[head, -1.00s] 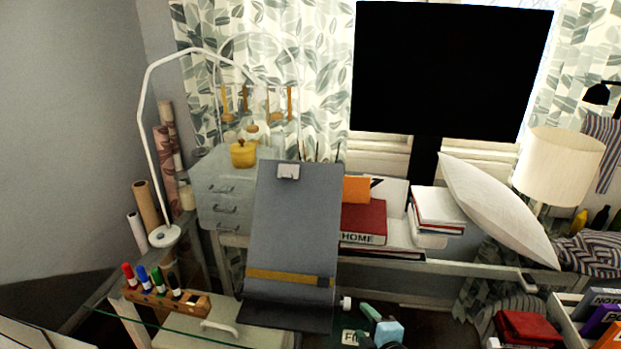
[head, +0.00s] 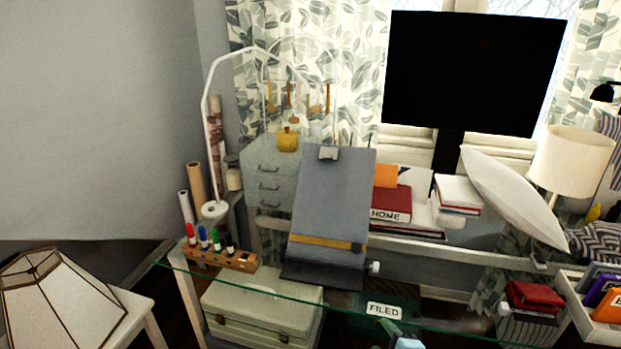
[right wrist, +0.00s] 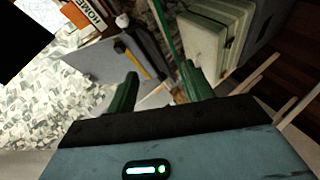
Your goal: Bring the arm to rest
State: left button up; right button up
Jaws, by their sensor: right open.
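My right gripper (head: 408,342) shows only as a small teal piece at the bottom edge of the head view, by the glass edge and the box labelled FILED. The grey clipboard (right wrist: 120,60) and a pale case (right wrist: 205,40) lie beyond the fingers in that view. My left gripper is not in view.
A glass top (head: 270,291) runs across the front. On it are a marker holder (head: 218,258) and an upright grey clipboard (head: 328,205). A pale case (head: 262,312) and a FILED box (head: 385,310) sit below. A lampshade (head: 58,300) stands left; a book tray (head: 585,322) right.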

jog(key=s+d+f+m+g+h, duration=0.1)
jog(key=s+d+m+g, duration=0.3)
jog(key=s, duration=0.6)
jog(key=s+d+f+m+g, duration=0.1)
jog(key=s+f+m+g, duration=0.3)
jog(key=s, duration=0.6)
jog(key=s+d+r+m+g+h, duration=0.1)
jog(key=s+d+m+g, duration=0.2)
jog(key=s+m, duration=0.5)
jog(key=w+a+f+n+t, duration=0.1)
jog(key=w+f+t, duration=0.1)
jog(key=f, duration=0.3)
jog(key=w+a+f+n+t+y, duration=0.1)
jog(key=f+t, duration=0.4)
jog(key=shift+w+a+t+y, duration=0.3)
jog(key=shift+w+a, duration=0.05)
jog(key=shift+a, duration=0.05)
